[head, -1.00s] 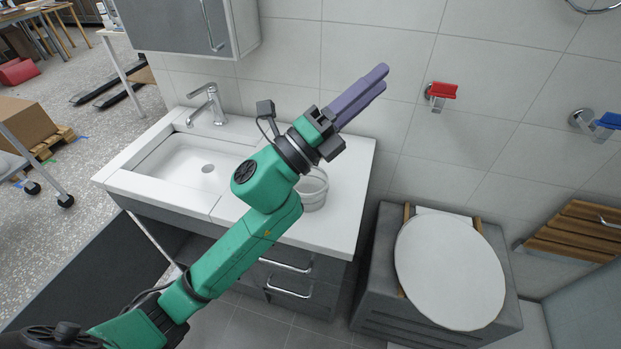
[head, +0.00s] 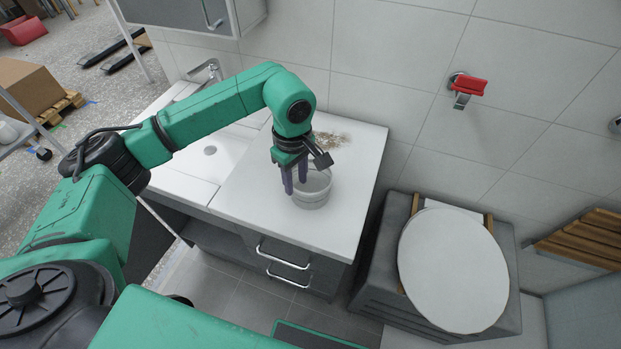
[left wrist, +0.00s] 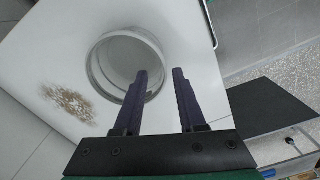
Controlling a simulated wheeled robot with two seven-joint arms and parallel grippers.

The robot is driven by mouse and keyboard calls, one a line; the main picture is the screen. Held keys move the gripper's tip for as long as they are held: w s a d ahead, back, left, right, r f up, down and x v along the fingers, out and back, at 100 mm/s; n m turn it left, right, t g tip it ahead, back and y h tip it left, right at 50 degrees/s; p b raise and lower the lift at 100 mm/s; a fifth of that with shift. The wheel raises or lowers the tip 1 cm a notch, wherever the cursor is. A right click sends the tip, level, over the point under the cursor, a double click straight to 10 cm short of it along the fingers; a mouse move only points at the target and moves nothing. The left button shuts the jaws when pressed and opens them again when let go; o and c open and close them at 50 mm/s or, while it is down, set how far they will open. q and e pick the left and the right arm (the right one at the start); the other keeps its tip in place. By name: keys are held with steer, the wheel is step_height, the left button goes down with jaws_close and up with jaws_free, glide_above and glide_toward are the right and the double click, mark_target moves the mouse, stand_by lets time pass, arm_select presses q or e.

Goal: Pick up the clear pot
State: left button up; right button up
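The clear pot (head: 315,191) stands upright on the white counter beside the sink, towards its right end. It also shows in the left wrist view (left wrist: 98,72) as a round, open-topped vessel. My left gripper (head: 296,188) points down at the pot's left side. It is open, with a gap between its two purple fingers in the left wrist view (left wrist: 160,74). There one finger overlaps the pot's right rim and the other lies just outside it. I cannot tell whether the fingers have come down past the rim. My right gripper is not in view.
A brown speckled patch (head: 328,139) lies on the counter (head: 243,196) behind the pot. The sink basin (head: 190,160) and tap (head: 207,70) are to the left. The tiled wall is behind. A toilet with a white lid (head: 453,270) stands right of the counter.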

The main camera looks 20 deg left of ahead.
mark_target(298, 203)
arm_select(q)
steer(key=f+p, duration=0.1)
steer(key=f, duration=0.1)
steer(key=f+p, duration=0.1)
steer(key=f, duration=0.2)
steer(key=shift+s+d+f+p, duration=0.15)
steer(key=shift+s+p, duration=0.05)
steer(key=shift+p, duration=0.1)
steer(key=shift+f, duration=0.25)
steer(key=shift+w, duration=0.1)
jaws_close()
stand_by(0.6)
